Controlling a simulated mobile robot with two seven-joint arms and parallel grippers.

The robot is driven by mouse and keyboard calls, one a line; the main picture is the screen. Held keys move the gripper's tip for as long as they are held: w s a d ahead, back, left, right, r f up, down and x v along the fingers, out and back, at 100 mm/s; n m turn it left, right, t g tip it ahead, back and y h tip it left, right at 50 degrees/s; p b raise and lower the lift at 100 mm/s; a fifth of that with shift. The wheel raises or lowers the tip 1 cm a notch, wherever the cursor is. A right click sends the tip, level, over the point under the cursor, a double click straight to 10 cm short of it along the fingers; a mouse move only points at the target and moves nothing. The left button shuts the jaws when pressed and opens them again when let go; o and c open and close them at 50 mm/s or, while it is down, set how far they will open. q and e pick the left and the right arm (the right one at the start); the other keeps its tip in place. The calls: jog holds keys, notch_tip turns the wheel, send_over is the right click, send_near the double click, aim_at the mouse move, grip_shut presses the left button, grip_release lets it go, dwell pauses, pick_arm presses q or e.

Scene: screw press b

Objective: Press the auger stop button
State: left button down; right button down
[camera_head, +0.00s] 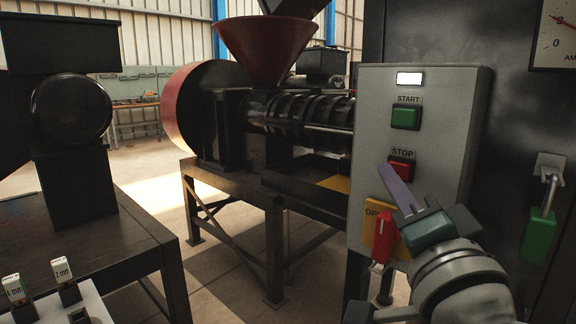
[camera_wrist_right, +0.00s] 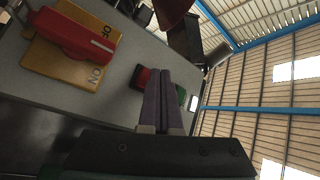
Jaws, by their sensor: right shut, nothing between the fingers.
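The red stop button (camera_head: 402,168) sits under the STOP label on the grey control panel (camera_head: 450,130), below the green start button (camera_head: 406,117). My right gripper (camera_head: 390,174) is shut and empty. Its purple fingers point up at the panel, and their tips overlap the lower left of the stop button in the head view. In the right wrist view the shut fingers (camera_wrist_right: 160,74) lie beside the red button (camera_wrist_right: 143,78) and partly cover the buttons. I cannot tell whether the tips touch the button. My left gripper is not in view.
A red rotary handle (camera_head: 382,238) on a yellow plate sits low on the panel, close to my right gripper. A green padlock (camera_head: 537,234) hangs at the right. The screw press with its red hopper (camera_head: 265,48) stands behind. A dark table (camera_head: 120,240) is at the left.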

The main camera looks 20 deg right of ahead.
jog(key=shift+d, duration=0.15)
jog(key=shift+w+d, duration=0.2)
jog(key=shift+d, duration=0.05)
jog(key=shift+w+d, duration=0.15)
jog(key=shift+d, duration=0.3)
dwell(0.7)
jog(key=shift+a+p, duration=0.15)
jog(key=shift+p, duration=0.15)
jog(key=shift+s+a, duration=0.35)
jog(key=shift+a, duration=0.3)
jog(key=shift+s+a+p, duration=0.15)
jog(key=shift+s+a, duration=0.15)
jog(key=shift+a, duration=0.5)
jog(key=shift+s+a+p, duration=0.2)
jog(key=shift+s+a, duration=0.15)
jog(key=shift+a, duration=0.4)
jog(key=shift+s+a+p, duration=0.15)
jog(key=shift+s+a, duration=0.15)
jog(key=shift+a, duration=0.5)
